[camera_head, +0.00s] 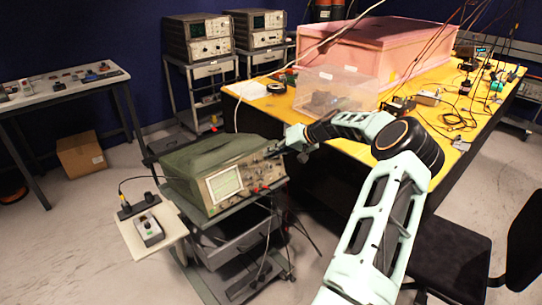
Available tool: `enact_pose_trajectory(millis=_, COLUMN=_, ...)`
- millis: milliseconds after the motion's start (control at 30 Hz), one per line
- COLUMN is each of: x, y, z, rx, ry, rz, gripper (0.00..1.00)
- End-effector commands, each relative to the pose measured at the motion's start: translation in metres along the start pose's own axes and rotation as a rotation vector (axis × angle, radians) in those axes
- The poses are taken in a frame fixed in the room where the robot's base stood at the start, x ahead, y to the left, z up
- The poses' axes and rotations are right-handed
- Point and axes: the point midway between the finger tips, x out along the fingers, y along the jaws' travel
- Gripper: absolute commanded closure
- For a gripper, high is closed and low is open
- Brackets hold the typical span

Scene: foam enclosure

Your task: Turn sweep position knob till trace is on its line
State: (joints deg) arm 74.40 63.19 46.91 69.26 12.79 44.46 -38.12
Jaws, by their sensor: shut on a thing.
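The oscilloscope (205,165), with a green cover on top, sits on a cart with its front panel facing right and toward me. Its pale lit screen (225,184) is on the left of the panel; the trace and its line are too small to make out. Knobs fill the panel's right part. My gripper (273,151) is at the panel's upper right and is shut on a knob there. The gripper and the small picture hide that knob, so I cannot read its label or pointer.
A side shelf (128,237) with a small grey box (148,230) juts out left of the cart. A yellow table (370,155) with a clear bin (335,88) and pink foam box (380,50) stands behind my arm. A black chair (455,255) is at right.

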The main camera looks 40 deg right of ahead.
Motion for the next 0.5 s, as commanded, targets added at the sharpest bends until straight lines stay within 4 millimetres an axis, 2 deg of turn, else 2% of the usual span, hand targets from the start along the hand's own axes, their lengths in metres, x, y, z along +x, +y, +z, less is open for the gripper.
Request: enact_pose_trajectory(millis=500, x=0.0027, y=0.0084, z=0.0023, rx=0.440, ry=-0.012, rz=-0.224, gripper=1.00)
